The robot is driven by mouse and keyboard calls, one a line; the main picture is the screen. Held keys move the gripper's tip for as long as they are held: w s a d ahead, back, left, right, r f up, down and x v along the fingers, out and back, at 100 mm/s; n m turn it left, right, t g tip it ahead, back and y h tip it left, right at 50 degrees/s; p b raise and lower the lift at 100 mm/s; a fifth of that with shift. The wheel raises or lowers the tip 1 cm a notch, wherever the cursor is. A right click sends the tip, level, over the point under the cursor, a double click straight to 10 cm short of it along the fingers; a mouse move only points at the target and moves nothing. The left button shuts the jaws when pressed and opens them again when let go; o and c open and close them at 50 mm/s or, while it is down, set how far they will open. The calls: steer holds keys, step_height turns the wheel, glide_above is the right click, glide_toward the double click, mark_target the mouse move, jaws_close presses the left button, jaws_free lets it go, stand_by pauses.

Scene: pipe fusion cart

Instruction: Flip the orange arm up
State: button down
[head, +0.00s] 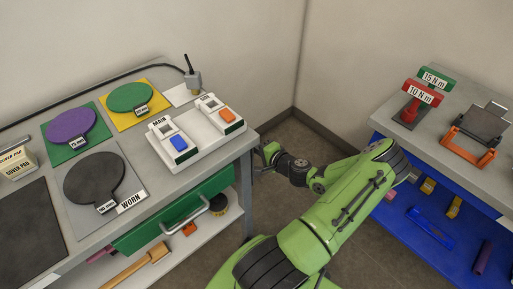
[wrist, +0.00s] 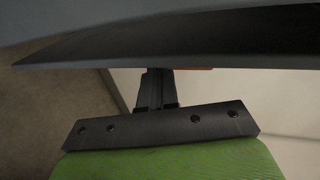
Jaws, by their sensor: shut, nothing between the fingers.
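The orange arm (head: 468,150) is a U-shaped bar on the right bench, in the head view. It lies low around the front of a dark tilted plate (head: 480,123). My gripper (head: 259,170) is far to its left, beside the front right corner of the left bench. In the wrist view my gripper's dark fingers (wrist: 156,74) are together and hold nothing. A thin orange strip shows by their tips, under a large dark surface; I cannot tell what it belongs to.
On the right bench (head: 440,150), a red 10 N m stand (head: 412,108) and a green 15 N m sign (head: 436,79) stand left of the orange arm. Floor shows between the benches.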

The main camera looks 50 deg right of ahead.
steer(key=shift+w+d+f, duration=0.1)
steer(key=shift+w+f, duration=0.25)
stand_by(0.3)
steer(key=shift+w+d+f+t+h+b, duration=0.2)
steer(key=shift+w+f+t+b, duration=0.1)
steer(key=shift+w+t+b, duration=0.45)
steer(key=shift+w+d+f+t+h+b, duration=0.1)
steer(key=shift+w+f+t+h+b, duration=0.15)
steer(key=shift+w+t+b, duration=0.5)
steer(key=shift+s+f+b, duration=0.1)
steer(key=shift+s+b, duration=0.05)
steer(key=shift+b, duration=0.2)
